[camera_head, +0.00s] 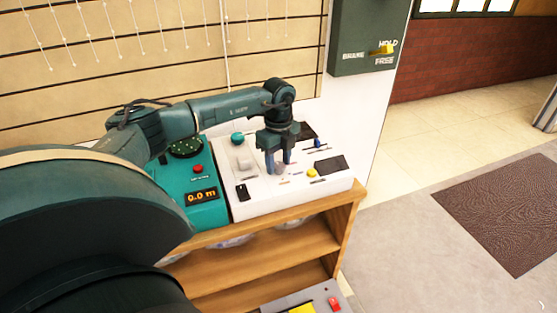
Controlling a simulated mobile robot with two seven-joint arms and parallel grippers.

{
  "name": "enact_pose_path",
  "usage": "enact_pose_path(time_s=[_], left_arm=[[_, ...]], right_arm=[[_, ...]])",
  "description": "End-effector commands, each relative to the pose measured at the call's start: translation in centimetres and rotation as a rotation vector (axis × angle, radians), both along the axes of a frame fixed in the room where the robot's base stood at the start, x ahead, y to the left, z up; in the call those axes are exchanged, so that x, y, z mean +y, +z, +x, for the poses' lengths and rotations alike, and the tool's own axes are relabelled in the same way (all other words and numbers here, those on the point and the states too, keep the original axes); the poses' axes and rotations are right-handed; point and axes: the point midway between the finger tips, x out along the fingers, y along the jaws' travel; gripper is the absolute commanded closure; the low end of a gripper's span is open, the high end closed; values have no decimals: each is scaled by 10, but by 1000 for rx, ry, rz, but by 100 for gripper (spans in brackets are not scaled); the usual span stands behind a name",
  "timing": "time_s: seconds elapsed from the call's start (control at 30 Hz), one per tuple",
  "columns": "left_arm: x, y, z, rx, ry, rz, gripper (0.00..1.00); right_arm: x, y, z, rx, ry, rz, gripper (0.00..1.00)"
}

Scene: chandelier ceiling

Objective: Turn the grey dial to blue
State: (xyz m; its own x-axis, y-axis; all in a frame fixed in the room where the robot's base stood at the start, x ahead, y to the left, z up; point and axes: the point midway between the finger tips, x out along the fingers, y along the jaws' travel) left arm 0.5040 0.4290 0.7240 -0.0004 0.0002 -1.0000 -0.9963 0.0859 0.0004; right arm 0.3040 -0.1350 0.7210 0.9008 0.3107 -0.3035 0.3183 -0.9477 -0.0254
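A white control panel (250,206) sits on top of a wooden shelf unit. My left gripper (280,168) points down over the middle of the panel. Its two blue-grey fingers stand apart. A small greyish round piece, which may be the grey dial (282,170), shows at the fingertips and is partly hidden by them. I cannot tell whether the fingers touch it, nor where its mark points. A blue piece (317,143) stands on the panel to the right of the gripper. My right gripper is not in view.
The panel also bears a teal knob (237,139), a yellow knob (311,173) and a black switch (242,192). A teal box (211,216) with a red button and "0.0 m" display adjoins it. A dark lever box (366,38) hangs on the wall behind.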

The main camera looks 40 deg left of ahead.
Motion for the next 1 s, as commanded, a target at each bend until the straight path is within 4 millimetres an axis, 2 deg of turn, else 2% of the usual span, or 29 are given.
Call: enact_pose_path(time_s=[0.03, 0.4, 0.73, 1.0], left_arm=[[0, 0, 0, 0, 0, 0, 62], [0, 0, 0, 0, 0, 0, 91], [0, 2, 0, 0, -53, -1, 91], [0, 3, 0, 0, -234, -1, 91]], right_arm=[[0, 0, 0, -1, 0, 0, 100], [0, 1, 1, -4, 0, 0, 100], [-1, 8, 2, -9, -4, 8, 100], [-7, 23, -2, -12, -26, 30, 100]])
